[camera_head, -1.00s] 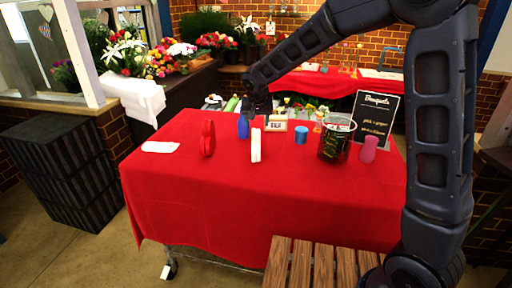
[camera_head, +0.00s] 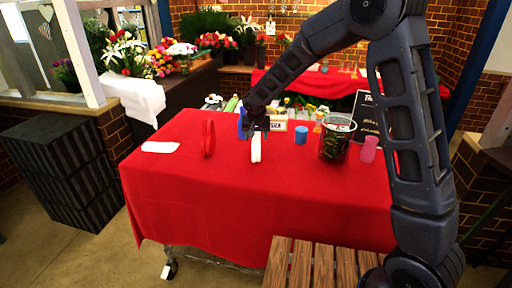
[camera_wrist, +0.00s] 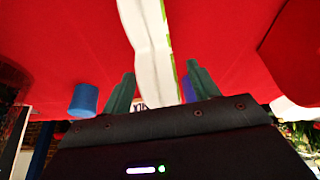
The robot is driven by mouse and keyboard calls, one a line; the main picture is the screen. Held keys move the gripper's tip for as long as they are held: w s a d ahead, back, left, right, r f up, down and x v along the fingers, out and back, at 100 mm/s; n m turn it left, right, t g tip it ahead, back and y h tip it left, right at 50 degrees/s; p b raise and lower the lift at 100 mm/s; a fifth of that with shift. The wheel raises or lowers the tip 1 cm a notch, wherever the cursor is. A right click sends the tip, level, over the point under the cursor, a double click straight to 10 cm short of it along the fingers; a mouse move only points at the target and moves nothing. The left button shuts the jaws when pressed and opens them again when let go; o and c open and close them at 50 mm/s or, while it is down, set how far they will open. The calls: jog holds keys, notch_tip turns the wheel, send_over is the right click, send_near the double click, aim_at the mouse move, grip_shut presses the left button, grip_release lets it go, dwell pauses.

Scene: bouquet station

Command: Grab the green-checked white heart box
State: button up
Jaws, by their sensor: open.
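The white heart box (camera_head: 256,148) stands on edge near the middle of the red-covered table, seen narrow side on. In the wrist view the white box (camera_wrist: 150,45) shows a thin green edge along its right side. My gripper (camera_head: 256,126) is just above and behind it in the head view, covering part of it. In the wrist view my gripper (camera_wrist: 160,85) is open, its two dark fingers on either side of the box's near end. Whether either finger touches the box I cannot tell.
A red heart box (camera_head: 208,138) stands to the left. A blue object (camera_head: 243,122) is close behind my gripper. A blue cylinder (camera_head: 301,135), a dark container (camera_head: 335,140) and a pink cylinder (camera_head: 369,149) are to the right. The front of the red table (camera_head: 200,200) is clear.

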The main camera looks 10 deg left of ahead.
jog(key=shift+c, duration=0.4)
jog(key=c, duration=1.1)
jog(key=shift+r, duration=0.1)
